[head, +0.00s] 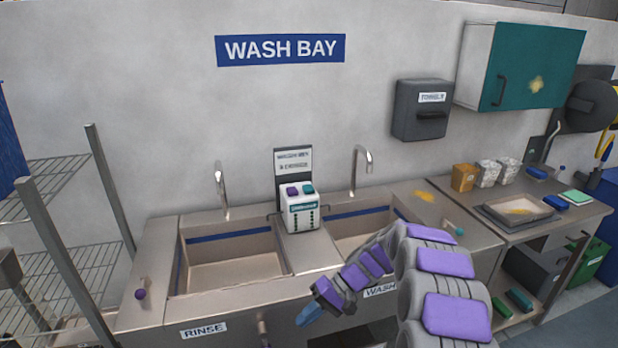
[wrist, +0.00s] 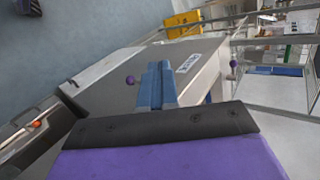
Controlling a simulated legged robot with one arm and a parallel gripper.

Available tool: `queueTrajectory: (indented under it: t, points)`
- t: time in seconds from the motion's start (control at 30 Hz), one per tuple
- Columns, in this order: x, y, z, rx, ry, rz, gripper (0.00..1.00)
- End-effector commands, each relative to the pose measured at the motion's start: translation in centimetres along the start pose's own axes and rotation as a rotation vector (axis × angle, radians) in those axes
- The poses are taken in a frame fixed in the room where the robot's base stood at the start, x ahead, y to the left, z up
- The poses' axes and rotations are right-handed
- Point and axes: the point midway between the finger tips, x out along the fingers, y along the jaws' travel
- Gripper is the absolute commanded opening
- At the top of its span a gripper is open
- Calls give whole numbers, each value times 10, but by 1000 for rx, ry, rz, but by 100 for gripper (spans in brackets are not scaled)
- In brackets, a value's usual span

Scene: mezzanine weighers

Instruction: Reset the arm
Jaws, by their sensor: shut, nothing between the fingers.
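My gripper (head: 308,316) shows in the head view with its blue fingertips in front of the sink unit, between the RINSE and WASH labels. My purple and grey arm reaches in from the lower right, bent to the left. In the wrist view the blue fingers (wrist: 158,86) lie together, with nothing between them. The gripper seems apart from the sink unit's front edge, though the exact gap is hard to tell.
The sink unit has a rinse basin (head: 235,262) and a wash basin (head: 350,232), with a dispenser (head: 302,212) between them. A wire rack (head: 60,265) stands at left. A side counter (head: 560,222) with trays and boxes is at right. A teal cabinet (head: 540,62) hangs above.

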Motion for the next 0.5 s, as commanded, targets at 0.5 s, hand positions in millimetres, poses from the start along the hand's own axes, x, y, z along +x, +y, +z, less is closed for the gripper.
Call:
queueTrajectory:
  t: [0.5]
  points:
    - [-39, -63, 141, 53, -47, 285, 0]
